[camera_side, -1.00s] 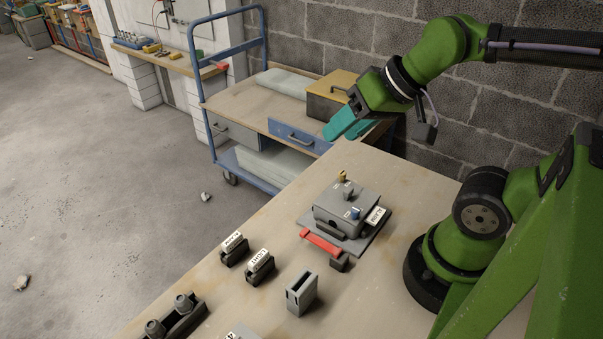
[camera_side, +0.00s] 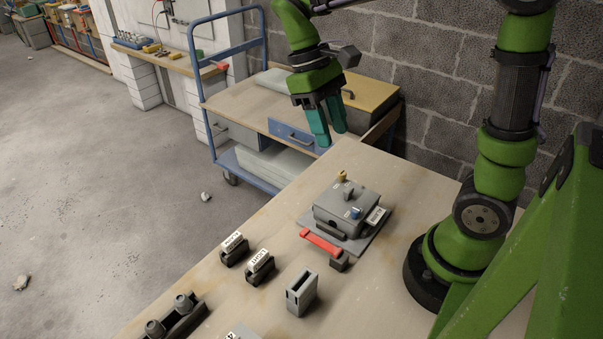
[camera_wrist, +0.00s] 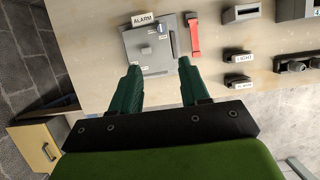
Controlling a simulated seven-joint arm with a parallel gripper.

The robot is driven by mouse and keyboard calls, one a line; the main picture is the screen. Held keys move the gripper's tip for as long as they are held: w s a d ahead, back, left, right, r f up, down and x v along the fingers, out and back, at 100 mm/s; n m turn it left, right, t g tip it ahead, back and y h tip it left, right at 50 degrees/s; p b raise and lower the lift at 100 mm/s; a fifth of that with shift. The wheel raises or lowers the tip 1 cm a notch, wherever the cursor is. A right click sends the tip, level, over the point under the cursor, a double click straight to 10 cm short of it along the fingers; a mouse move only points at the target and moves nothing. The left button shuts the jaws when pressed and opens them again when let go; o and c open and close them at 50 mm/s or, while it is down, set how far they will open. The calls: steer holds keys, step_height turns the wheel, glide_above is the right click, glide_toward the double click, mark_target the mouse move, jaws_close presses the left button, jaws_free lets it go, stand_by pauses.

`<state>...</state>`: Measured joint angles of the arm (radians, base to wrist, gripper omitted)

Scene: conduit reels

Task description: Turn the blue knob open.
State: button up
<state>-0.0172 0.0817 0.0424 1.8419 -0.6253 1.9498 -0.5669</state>
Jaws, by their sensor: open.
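The blue knob (camera_side: 355,212) is a small blue piece on top of the grey box (camera_side: 334,218), near its right front edge. In the wrist view the knob (camera_wrist: 160,29) shows near the ALARM label (camera_wrist: 145,19), at the far end of the box. A yellow knob (camera_side: 341,176) stands at the box's back corner. My gripper (camera_side: 331,139) points down with teal fingers, above and behind the box in the side view. It is open and empty. In the wrist view the fingers (camera_wrist: 158,78) are apart, with the box beyond and between them.
A red handle (camera_side: 320,241) lies beside the box. A grey slotted block (camera_side: 301,293) and two labelled blocks (camera_side: 260,267) stand on the wooden table (camera_side: 400,200). A blue trolley (camera_side: 262,80) with a yellow-lidded box (camera_side: 365,93) stands behind.

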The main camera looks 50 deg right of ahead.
mark_target(355, 209)
steer(key=x, duration=1.7)
steer(key=shift+s+a+r, duration=0.1)
steer(key=shift+s, duration=0.1)
jaws_close()
